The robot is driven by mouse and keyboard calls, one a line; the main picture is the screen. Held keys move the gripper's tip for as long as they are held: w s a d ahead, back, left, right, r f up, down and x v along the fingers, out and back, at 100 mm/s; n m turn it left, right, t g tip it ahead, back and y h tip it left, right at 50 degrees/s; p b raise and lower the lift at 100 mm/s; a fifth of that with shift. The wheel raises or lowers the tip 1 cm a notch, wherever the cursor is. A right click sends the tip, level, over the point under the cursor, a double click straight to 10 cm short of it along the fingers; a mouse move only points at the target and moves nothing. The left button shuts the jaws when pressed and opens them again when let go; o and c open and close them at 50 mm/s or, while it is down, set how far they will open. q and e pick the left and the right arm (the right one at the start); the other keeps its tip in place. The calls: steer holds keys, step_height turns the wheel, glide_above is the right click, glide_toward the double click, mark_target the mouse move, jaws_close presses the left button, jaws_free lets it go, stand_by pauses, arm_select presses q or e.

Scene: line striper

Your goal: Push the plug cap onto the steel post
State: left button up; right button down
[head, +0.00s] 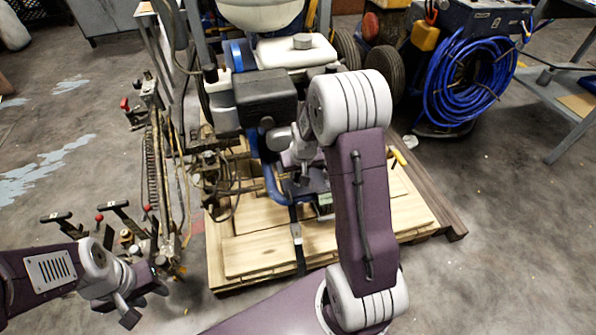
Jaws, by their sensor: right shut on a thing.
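My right gripper (305,180) is at the middle of the line striper (268,95), just right of its dark engine box and above the wooden pallet (262,250). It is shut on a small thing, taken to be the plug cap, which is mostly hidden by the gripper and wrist. I cannot make out the steel post; it is hidden or too small among the machine parts. My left gripper (146,304) is low at the left, in front of the machine's levers, with its fingers apart and nothing between them.
Hoses and levers (150,190) crowd the machine's left side. A blue hose coil (468,80) hangs on a unit at the back right. A metal table (560,100) stands at the far right. The concrete floor at the right is clear.

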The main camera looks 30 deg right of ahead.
steer(key=shift+f+b, duration=0.3)
steer(key=shift+f, duration=0.25)
steer(key=c, duration=0.8)
jaws_free()
steer(key=p+v, duration=0.6)
steer(key=v, duration=0.1)
